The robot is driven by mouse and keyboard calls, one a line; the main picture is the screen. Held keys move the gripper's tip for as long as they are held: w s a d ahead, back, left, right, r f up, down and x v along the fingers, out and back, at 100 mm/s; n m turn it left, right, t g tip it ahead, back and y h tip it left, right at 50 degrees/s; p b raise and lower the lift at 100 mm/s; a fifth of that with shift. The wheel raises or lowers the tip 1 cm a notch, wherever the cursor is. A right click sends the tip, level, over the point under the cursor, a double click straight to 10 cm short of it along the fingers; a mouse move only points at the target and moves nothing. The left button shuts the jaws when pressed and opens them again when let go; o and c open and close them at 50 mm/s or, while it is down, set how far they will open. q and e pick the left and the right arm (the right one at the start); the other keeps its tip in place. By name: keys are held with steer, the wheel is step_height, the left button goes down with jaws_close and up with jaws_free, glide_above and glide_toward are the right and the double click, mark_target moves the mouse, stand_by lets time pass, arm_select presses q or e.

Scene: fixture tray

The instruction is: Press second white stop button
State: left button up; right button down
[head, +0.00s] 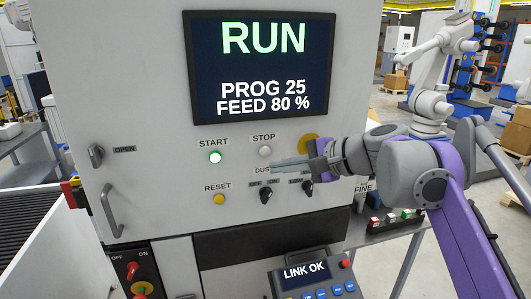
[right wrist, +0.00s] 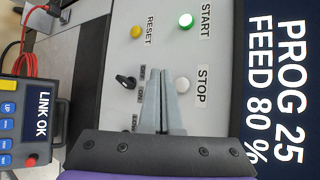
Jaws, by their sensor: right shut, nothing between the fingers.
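The white STOP button (head: 265,151) is on the grey machine panel, under its STOP label and right of the START button (head: 215,157), which glows green. My right gripper (head: 272,165) comes in from the right, shut and empty. Its fingertips appear just below the STOP button in the head view. In the right wrist view the STOP button (right wrist: 183,83) shows uncovered beside the closed fingertips (right wrist: 159,80); I cannot tell how far they are from the panel. The screen (head: 250,65) reads RUN, PROG 25, FEED 80 %. My left gripper is out of view.
A yellow RESET button (head: 219,199) and black rotary knobs (head: 266,196) sit below. A yellow round part (head: 309,143) is partly hidden behind my right gripper. A pendant (head: 315,283) reading LINK OK is lower down. A handle (head: 112,210) sticks out at the left.

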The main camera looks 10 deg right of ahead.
mark_target(274, 156)
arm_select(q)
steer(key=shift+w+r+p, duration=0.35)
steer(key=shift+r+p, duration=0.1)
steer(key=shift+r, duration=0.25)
arm_select(e)
steer(key=w, duration=0.4)
steer(key=shift+w+a, duration=0.1)
steer(key=shift+w, duration=0.2)
stand_by(1.1)
steer(key=shift+w+r, duration=0.1)
steer(key=shift+w, duration=0.15)
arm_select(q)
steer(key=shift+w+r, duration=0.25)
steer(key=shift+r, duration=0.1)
arm_select(e)
steer(key=shift+w, duration=0.25)
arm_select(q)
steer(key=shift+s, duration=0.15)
arm_select(e)
steer(key=shift+s, duration=0.15)
